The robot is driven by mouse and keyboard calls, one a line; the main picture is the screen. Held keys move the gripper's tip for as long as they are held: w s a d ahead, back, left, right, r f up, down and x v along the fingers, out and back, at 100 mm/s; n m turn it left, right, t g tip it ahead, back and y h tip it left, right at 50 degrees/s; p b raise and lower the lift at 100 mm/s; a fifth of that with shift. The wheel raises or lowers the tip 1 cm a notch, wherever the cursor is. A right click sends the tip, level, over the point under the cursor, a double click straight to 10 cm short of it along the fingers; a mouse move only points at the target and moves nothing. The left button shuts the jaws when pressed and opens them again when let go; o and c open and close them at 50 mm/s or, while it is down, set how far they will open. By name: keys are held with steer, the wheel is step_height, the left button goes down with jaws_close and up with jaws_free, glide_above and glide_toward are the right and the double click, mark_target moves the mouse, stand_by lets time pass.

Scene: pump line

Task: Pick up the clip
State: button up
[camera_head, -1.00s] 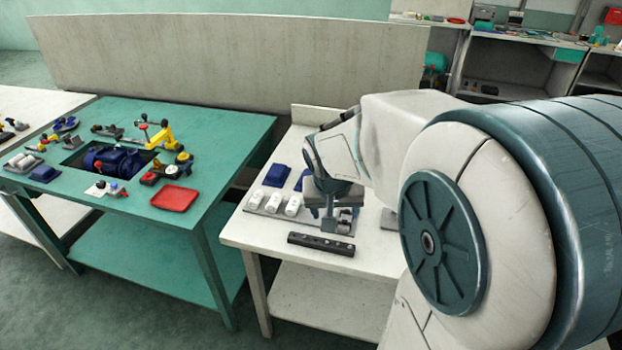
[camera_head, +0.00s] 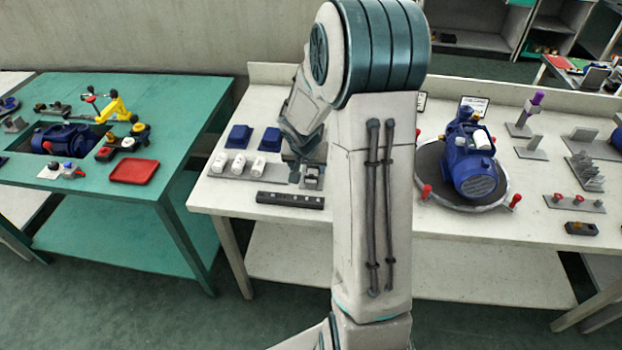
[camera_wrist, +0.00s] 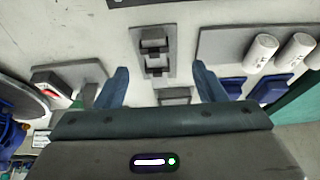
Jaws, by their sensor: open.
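What looks like the clip (camera_wrist: 155,46), a small dark and grey piece, sits on a grey plate in the wrist view, just beyond my fingertips. In the head view it shows as a small grey piece (camera_head: 312,178) on the white table. My gripper (camera_wrist: 162,80) is open, with its two blue-grey fingers spread wide and nothing held. A second grey piece (camera_wrist: 174,96) lies between the fingers, partly hidden by the gripper body. In the head view my gripper (camera_head: 294,174) points down beside the clip, partly hidden by my arm.
White cylinders (camera_head: 239,164) stand on a grey plate to the left, with blue blocks (camera_head: 238,137) behind. A black bar (camera_head: 290,200) lies near the table's front edge. A blue pump (camera_head: 470,165) stands on a round fixture to the right. A green table (camera_head: 70,88) is at left.

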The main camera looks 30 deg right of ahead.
mark_target(311, 175)
steer(key=shift+d+x, duration=0.15)
steer(key=shift+x, duration=1.3)
steer(key=shift+d+x, duration=0.15)
steer(key=shift+x, duration=1.35)
steer(key=shift+s, duration=0.25)
steer(key=c, duration=1)
